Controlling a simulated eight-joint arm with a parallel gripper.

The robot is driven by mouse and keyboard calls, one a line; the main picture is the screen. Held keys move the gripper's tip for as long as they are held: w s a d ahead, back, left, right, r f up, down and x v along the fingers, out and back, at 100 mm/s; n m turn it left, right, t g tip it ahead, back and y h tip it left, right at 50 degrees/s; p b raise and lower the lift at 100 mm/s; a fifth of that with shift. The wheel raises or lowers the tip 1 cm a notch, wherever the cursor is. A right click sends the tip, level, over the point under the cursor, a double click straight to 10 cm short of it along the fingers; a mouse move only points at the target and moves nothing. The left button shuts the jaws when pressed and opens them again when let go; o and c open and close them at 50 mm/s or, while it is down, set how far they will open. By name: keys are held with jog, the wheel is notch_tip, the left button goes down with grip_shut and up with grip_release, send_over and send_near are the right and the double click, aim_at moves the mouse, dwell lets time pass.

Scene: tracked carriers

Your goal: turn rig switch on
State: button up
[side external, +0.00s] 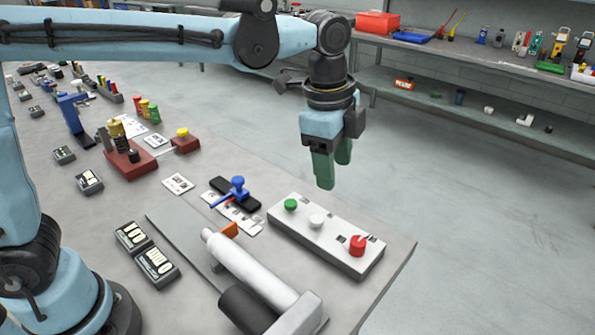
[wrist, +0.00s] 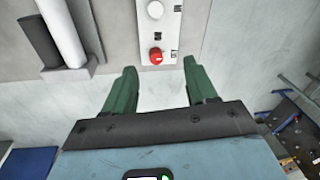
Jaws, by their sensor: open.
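A white switch box (side external: 330,242) lies near the table's right edge. It carries a green button (side external: 291,204), a white button (side external: 317,218) and a red rotary knob (side external: 357,246) with a pale pointer mark. I cannot tell for sure which of these is the rig switch. My gripper (side external: 333,168) has green fingers, hangs above and beyond the box, and is open and empty. In the wrist view the red knob (wrist: 155,57) shows just ahead of the gap between the open fingers (wrist: 160,80), with the white button (wrist: 155,10) farther up; the green button is out of that view.
A grey cylinder on a plate (side external: 250,270) lies left of the box. A blue clamp-like tool (side external: 236,190) and two dark meters (side external: 147,250) stand nearby. A red block with a yellow button (side external: 185,141) is farther back. Space above the box is clear.

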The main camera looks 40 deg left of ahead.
aim_at(359, 241)
jog(key=w+d+f+m+g, duration=0.1)
jog(key=d+f+m, duration=0.1)
jog(key=d+m, duration=0.3)
jog(key=shift+n+y, duration=0.3)
jog(key=f, duration=0.8)
jog(key=d+f, duration=0.1)
jog(key=f, duration=0.3)
jog(key=shift+w, duration=0.1)
jog(key=c, duration=1.1)
jog(key=shift+o, duration=0.2)
